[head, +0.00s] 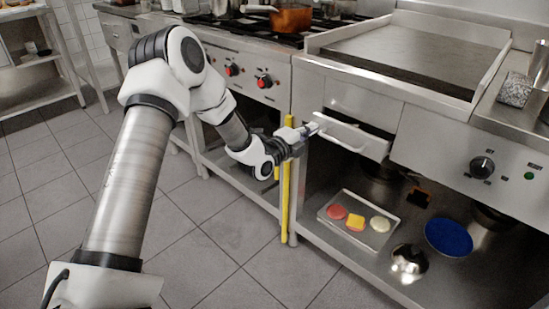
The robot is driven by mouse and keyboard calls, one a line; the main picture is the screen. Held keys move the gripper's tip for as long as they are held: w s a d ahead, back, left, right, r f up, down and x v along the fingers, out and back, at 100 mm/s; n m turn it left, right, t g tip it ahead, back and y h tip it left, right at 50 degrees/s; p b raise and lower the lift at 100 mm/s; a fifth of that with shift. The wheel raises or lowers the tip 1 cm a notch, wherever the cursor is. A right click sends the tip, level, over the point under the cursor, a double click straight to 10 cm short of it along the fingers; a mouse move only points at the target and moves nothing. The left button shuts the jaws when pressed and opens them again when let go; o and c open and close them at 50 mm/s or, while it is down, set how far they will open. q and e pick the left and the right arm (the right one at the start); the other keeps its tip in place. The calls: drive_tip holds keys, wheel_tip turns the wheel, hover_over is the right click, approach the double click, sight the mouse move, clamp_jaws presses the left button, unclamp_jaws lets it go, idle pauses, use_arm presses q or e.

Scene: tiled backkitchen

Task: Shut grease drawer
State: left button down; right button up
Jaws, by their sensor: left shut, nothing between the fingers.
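The grease drawer (352,136) sits under the flat griddle (415,50) and stands partly pulled out from the steel front. Its front has a bar handle across it, and a dark gap shows behind the front's top edge. My left gripper (313,128) is shut and empty at the left end of the drawer front, by the handle. I cannot tell whether its fingertips touch the drawer. My right gripper is out of view.
A yellow upright pole (287,185) stands just below my left gripper. On the lower shelf are a tray (332,225) with several food pieces, a blue plate (449,237) and a shiny dome (408,262). A copper pot (291,18) sits on the stove. The tiled floor is clear.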

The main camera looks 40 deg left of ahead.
sight(320, 121)
use_arm(q)
drive_tip(key=w, duration=0.4)
drive_tip(key=shift+w+d+b, duration=0.2)
drive_tip(key=shift+w+b, duration=0.1)
drive_tip(key=shift+w, duration=0.05)
drive_tip(key=shift+w+r, duration=0.1)
drive_tip(key=shift+r, duration=0.1)
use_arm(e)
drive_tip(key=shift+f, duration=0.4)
use_arm(q)
drive_tip(key=shift+a+r, duration=0.1)
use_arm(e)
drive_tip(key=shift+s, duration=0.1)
